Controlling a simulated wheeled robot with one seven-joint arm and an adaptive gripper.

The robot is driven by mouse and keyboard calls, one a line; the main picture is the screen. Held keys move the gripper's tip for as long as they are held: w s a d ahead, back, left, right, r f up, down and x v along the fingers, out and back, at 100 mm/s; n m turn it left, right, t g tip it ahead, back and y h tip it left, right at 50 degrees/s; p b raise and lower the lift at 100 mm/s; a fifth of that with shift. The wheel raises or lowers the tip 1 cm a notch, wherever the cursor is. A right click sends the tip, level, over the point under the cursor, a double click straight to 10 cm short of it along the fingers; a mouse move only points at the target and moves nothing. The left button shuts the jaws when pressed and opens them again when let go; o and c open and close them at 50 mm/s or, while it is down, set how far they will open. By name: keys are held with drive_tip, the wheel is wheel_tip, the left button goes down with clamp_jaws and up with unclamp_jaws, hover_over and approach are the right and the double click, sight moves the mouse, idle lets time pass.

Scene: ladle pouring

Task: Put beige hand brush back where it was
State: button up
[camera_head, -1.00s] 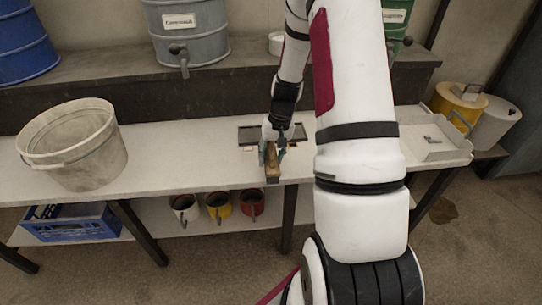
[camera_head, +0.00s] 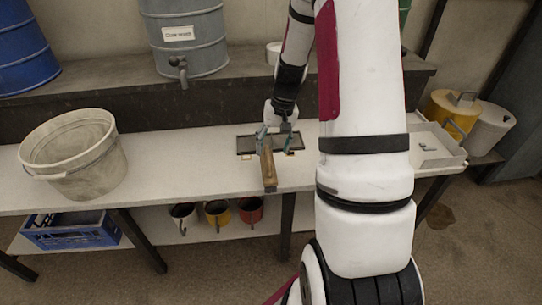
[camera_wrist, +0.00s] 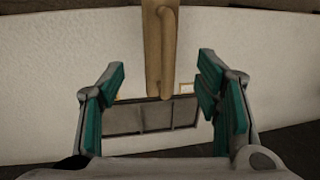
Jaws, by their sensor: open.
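The beige hand brush (camera_head: 268,165) lies on the white bench, its handle end toward the front edge and its far end over a dark framed tray (camera_head: 243,144). In the wrist view the brush (camera_wrist: 160,45) runs from the top edge down to the dark tray (camera_wrist: 154,117). My gripper (camera_head: 275,136) is at the brush's far end. In the wrist view my gripper (camera_wrist: 160,78) is open, with one teal-padded finger on each side of the brush and a clear gap to both. Whether the bristles touch the tray is hidden.
A large pale bucket (camera_head: 75,155) stands at the left of the bench (camera_head: 190,160). A white tray (camera_head: 437,150) is at the right end. A grey drum with a tap (camera_head: 185,38) is on the back ledge. Several mugs and a blue crate (camera_head: 75,230) are on the shelf below.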

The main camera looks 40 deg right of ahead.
drive_tip(key=s+a+r+n, duration=0.2)
drive_tip(key=s+a+r, duration=0.3)
drive_tip(key=a+r, duration=0.4)
drive_tip(key=s+a+r+n, duration=0.2)
drive_tip(key=s+a+r, duration=0.4)
drive_tip(key=r, duration=0.5)
drive_tip(key=s+a+r+n, duration=0.1)
drive_tip(key=s+a, duration=0.2)
drive_tip(key=s, duration=0.5)
drive_tip(key=s+a+r+n+h, duration=0.1)
drive_tip(key=s+a, duration=0.3)
drive_tip(key=s, duration=0.5)
drive_tip(key=shift+a+r+n+h+p, duration=0.3)
drive_tip(key=shift+r, duration=0.05)
